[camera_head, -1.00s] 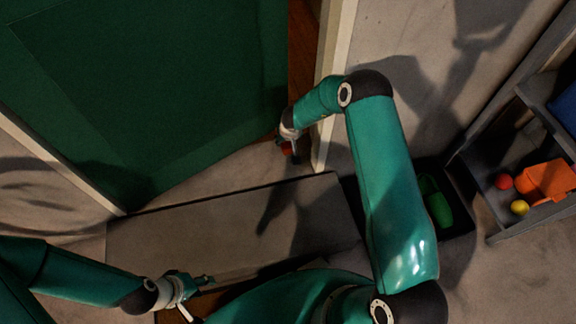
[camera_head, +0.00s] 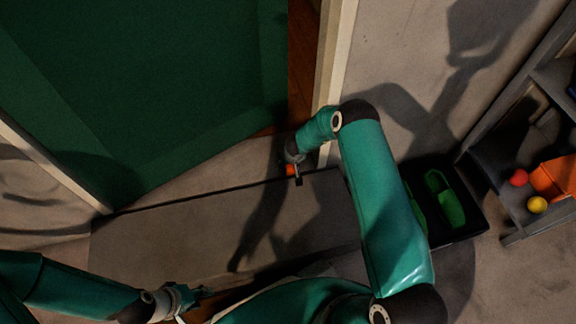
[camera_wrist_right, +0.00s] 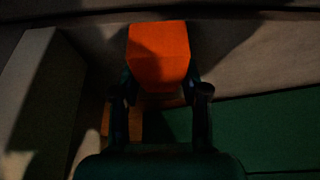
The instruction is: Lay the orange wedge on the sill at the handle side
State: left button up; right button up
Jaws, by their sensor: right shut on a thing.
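The orange wedge (camera_head: 291,170) is between the fingers of my right gripper (camera_head: 297,172), near the foot of the pale door post. In the right wrist view the wedge (camera_wrist_right: 158,52) sits at the fingertips, with a finger on each side. It appears held above the floor; the gap below cannot be judged. The green door (camera_head: 150,90) stands ajar, with a brown floor strip (camera_head: 303,65) showing in the opening at its right edge. No handle is visible. My left gripper (camera_head: 192,305) is at the bottom left, apparently open and empty.
A long grey step (camera_head: 180,235) lies in front of the door. The pale door post (camera_head: 335,75) stands close to my right gripper. A black tray with a green item (camera_head: 444,200) lies right of my right arm. A shelf with balls and an orange bin (camera_head: 552,178) is far right.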

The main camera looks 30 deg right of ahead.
jog(key=shift+f, duration=0.8)
jog(key=shift+r, duration=0.1)
jog(key=o, duration=1.1)
jog(key=shift+o, duration=0.2)
